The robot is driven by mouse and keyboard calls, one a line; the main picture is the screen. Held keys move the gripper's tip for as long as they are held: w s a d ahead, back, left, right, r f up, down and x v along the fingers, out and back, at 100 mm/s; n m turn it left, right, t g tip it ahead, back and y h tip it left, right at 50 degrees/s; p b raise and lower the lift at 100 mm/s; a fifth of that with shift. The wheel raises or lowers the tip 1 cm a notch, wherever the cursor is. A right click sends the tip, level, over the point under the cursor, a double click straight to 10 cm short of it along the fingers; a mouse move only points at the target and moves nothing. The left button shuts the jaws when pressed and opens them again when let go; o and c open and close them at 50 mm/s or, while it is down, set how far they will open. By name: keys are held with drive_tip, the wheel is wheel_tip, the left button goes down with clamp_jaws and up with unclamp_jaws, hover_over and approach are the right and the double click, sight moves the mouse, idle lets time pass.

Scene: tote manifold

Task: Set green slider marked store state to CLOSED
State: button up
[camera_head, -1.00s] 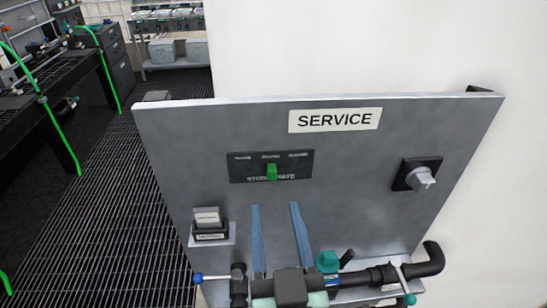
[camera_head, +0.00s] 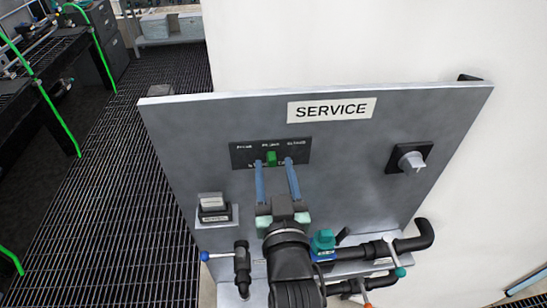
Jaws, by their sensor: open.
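The green slider (camera_head: 271,158) sits near the middle of its dark plate (camera_head: 240,156) on the grey service panel. Small white labels run along the plate's top, too small to read surely; the lettering below is partly hidden by my fingers. My gripper (camera_head: 274,163) reaches up from below with two long blue fingers, open and apart. Their tips overlap the plate's lower part in the picture, one on each side of the slider. I cannot tell whether either finger touches it.
A grey knob (camera_head: 411,160) is on the panel's right. A white rocker-like switch (camera_head: 212,203) is at the left. Dark pipes (camera_head: 405,243) with a teal valve (camera_head: 323,242) lie below, close to my arm. A SERVICE sign (camera_head: 331,109) is above. Grated floor (camera_head: 110,200) is open at left.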

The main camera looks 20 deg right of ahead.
drive_tip(key=shift+x, duration=0.8)
clamp_jaws()
idle(1.0)
